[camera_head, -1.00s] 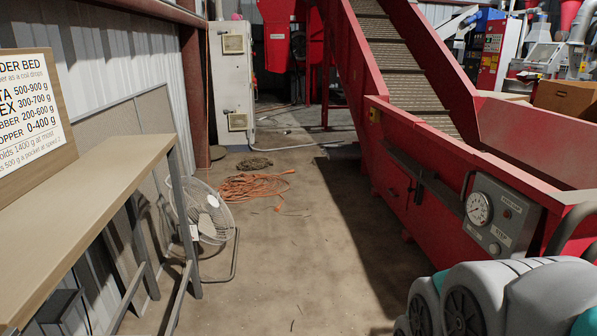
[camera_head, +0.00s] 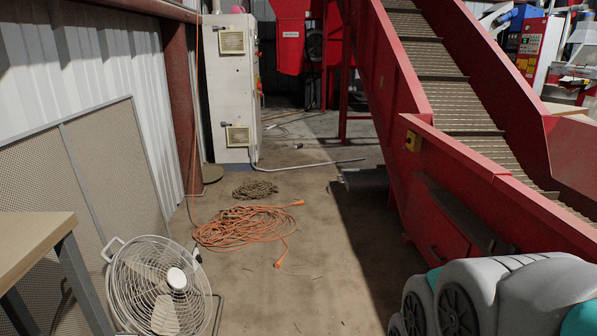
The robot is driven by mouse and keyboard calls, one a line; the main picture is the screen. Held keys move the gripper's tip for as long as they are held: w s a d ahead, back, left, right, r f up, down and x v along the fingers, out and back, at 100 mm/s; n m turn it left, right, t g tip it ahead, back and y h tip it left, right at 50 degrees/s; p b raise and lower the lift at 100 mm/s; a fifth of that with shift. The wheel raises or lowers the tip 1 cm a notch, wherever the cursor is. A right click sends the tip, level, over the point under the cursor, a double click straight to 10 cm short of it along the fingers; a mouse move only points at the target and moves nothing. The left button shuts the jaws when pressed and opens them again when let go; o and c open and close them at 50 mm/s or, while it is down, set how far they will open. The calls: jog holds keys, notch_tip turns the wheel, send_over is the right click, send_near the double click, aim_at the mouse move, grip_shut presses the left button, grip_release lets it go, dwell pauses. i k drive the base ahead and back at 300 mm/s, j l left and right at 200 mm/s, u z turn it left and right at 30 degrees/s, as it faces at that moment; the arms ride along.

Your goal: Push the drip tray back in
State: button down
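A dark grey, flat, tray-like thing (camera_head: 364,179) sticks out to the left from under the red conveyor, low on the floor in the head view. It looks like the drip tray, but it is small and partly in shadow. Its right end is hidden by the conveyor's red side. My folded grey and teal arm fills the bottom right corner. My gripper is not in view.
An orange cable coil (camera_head: 240,228) and a brown coil (camera_head: 255,190) lie on the floor ahead. A white fan (camera_head: 160,283) and a wooden table (camera_head: 35,238) stand at left. The red conveyor (camera_head: 470,190) borders the right.

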aim_at(369, 179)
jog(key=i+l, duration=0.1)
jog(key=i, duration=2)
jog(key=i+j, duration=0.15)
jog(key=i, duration=0.55)
jog(key=i+j, duration=0.15)
jog(key=i, duration=0.55)
jog(key=i+j, duration=0.15)
jog(key=i, duration=0.55)
jog(key=i+j+z, duration=0.1)
jog(key=i+j, duration=0.2)
jog(key=i, duration=0.05)
